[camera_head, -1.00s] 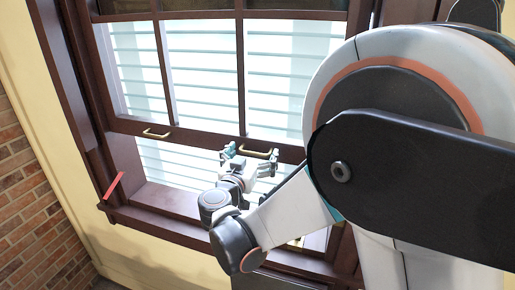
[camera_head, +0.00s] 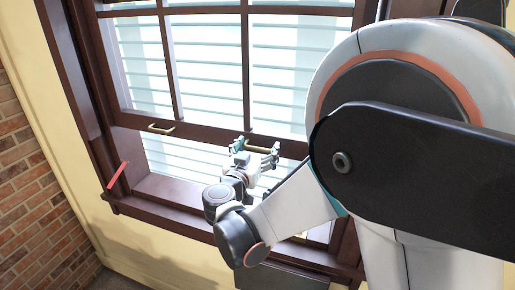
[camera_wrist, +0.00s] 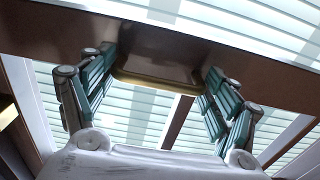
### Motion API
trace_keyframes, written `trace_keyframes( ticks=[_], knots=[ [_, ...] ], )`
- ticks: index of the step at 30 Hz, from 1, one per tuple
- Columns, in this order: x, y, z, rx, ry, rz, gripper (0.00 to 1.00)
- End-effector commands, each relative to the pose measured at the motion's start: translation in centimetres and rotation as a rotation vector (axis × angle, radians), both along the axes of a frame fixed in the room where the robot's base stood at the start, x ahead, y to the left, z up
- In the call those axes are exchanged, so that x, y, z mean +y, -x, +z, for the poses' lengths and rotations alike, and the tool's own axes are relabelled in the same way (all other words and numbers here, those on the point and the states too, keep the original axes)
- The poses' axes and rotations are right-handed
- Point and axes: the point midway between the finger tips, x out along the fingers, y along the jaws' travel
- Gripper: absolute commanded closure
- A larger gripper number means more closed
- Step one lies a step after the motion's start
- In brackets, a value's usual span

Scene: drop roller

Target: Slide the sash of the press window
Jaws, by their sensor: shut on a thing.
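The window sash (camera_head: 205,137) is a dark wooden frame with glass panes, raised above the sill with a gap under its bottom rail. The rail carries two brass handles, a left one (camera_head: 161,128) and a right one (camera_head: 270,149). My gripper (camera_head: 257,147) is at the right handle, with its teal fingers widely spread. In the wrist view the fingers (camera_wrist: 160,65) stand at the two ends of the brass handle (camera_wrist: 155,80) and are shut on it lengthwise. The exact contact at each end is hard to see.
The dark sill (camera_head: 165,218) runs below the opening. A red strip (camera_head: 117,175) sits on the left jamb near the sill. Pale slatted shutters (camera_head: 205,75) lie behind the glass. A brick wall (camera_head: 30,190) is at the left.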

Motion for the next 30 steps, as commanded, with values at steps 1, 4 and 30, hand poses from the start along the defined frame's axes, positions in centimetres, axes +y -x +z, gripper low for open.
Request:
trace_keyframes(
  ticks=[1,4,30],
  knots=[
    [0.0,0.0,-1.5,0.002,-0.002,0.000,0.62],
    [0.0,0.0,-3.3,0.002,-0.002,0.000,0.62],
    [0.0,0.0,-14.2,0.002,-0.002,0.000,0.62]
  ],
)
